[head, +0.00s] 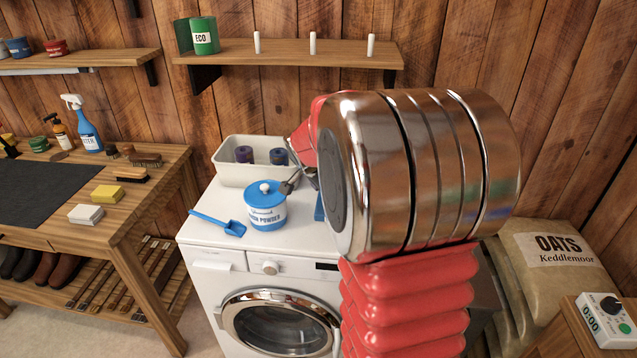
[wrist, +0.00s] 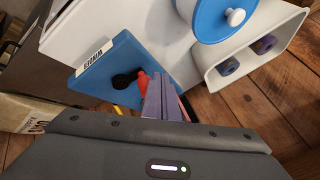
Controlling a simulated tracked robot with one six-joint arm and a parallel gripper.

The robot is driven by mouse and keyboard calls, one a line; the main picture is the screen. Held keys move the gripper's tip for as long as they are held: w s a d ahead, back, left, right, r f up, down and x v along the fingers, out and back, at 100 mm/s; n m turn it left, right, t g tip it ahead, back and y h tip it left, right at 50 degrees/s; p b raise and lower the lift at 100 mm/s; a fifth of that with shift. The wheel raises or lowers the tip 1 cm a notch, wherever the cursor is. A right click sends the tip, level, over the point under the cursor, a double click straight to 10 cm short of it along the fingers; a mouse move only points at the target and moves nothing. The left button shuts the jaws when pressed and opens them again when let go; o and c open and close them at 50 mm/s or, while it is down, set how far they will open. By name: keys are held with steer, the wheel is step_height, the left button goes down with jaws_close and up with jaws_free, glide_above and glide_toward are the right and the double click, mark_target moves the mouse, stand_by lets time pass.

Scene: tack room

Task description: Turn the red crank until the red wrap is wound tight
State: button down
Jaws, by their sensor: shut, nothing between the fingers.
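Only a blue sliver of the board shows in the head view (head: 319,208), behind my arm. My gripper (wrist: 161,82) is shut and empty, its fingers close beside the red piece; I cannot tell if they touch. It also shows in the head view (head: 288,186). I cannot make out the red wrap.
A blue-and-white powder tub (head: 266,212) stands close to my gripper, with a blue scoop (head: 220,222) left of it. My arm hides the washing machine's (head: 205,232) right side. A shelf (head: 290,52) hangs above.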

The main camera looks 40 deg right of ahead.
steer(key=s+a+r, duration=0.1)
steer(key=a+r, duration=0.7)
steer(key=a, duration=0.1)
steer(key=shift+s+a, duration=0.15)
steer(key=shift+s, duration=0.05)
stand_by(0.3)
steer(key=s+a+f+n+y, duration=0.1)
steer(key=s+a+n+y, duration=0.1)
steer(key=s+a+n, duration=0.6)
steer(key=s+a+f+n+y, duration=0.1)
steer(key=s+a+n+y, duration=0.2)
steer(key=s+a+n, duration=0.6)
steer(key=s+a, duration=0.3)
steer(key=s, duration=0.4)
steer(key=shift+s+a, duration=0.2)
steer(key=shift+s, duration=0.2)
